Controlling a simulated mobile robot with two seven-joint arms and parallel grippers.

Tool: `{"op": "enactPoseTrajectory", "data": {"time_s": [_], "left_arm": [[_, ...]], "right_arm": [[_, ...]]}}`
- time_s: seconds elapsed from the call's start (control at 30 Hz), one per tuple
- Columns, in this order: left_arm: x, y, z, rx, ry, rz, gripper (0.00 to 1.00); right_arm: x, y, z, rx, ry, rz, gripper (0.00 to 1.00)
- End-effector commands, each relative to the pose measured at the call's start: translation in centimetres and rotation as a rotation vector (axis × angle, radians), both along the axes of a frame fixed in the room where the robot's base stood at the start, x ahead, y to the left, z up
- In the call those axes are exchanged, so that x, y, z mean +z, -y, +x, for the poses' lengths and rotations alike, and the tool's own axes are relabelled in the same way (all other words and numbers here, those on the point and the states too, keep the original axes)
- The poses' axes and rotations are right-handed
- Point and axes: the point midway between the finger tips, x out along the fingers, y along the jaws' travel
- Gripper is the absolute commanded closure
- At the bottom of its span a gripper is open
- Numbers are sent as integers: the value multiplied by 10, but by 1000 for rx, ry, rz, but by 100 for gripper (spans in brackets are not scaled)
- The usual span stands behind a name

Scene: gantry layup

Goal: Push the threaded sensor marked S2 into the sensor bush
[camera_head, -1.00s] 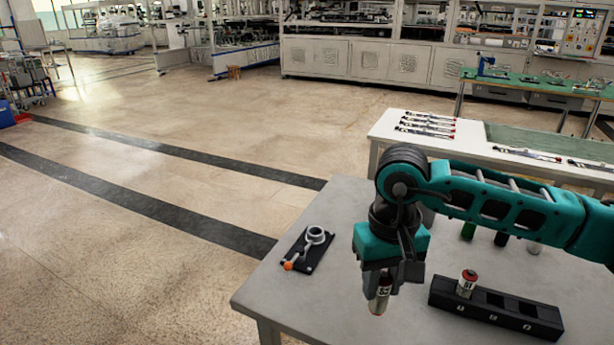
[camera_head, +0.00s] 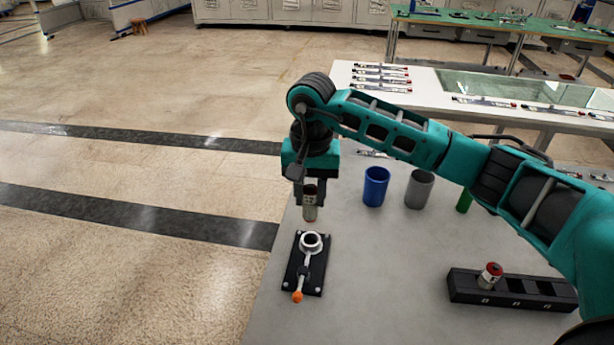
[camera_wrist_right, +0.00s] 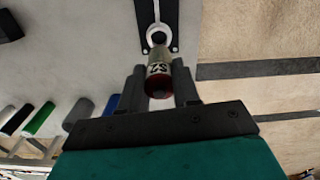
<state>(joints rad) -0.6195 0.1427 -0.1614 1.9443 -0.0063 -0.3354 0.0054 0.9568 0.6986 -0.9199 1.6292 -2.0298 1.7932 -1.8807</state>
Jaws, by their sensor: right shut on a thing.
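My right gripper (camera_head: 310,193) is shut on the threaded sensor marked S2 (camera_head: 310,209), a metal cylinder held upright. In the right wrist view the sensor (camera_wrist_right: 159,75) shows its S2 mark and a dark red end between the fingers (camera_wrist_right: 159,86). The sensor bush (camera_head: 311,242) is a pale ring on a black plate (camera_head: 302,274) with a lever ending in an orange knob (camera_head: 298,297). The sensor is above and slightly behind the bush, apart from it in the head view. The bush also shows in the right wrist view (camera_wrist_right: 159,32). My left gripper is out of view.
A black holder (camera_head: 463,289) at the right carries another red-topped sensor (camera_head: 490,275) and has empty slots. A blue cup (camera_head: 376,186), a grey cup (camera_head: 419,189) and a green cylinder (camera_head: 464,202) stand behind. The table between plate and holder is clear.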

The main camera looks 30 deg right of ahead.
Motion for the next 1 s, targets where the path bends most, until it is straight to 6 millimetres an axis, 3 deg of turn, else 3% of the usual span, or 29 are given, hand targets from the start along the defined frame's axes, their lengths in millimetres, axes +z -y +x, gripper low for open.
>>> {"op": "enactPoseTrajectory", "data": {"time_s": [0.57, 1.0], "left_arm": [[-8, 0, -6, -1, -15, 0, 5], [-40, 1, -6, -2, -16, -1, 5]], "right_arm": [[-2, 5, 3, -45, -5, -2, 100], [-40, 4, 2, -45, -7, -2, 100]]}}
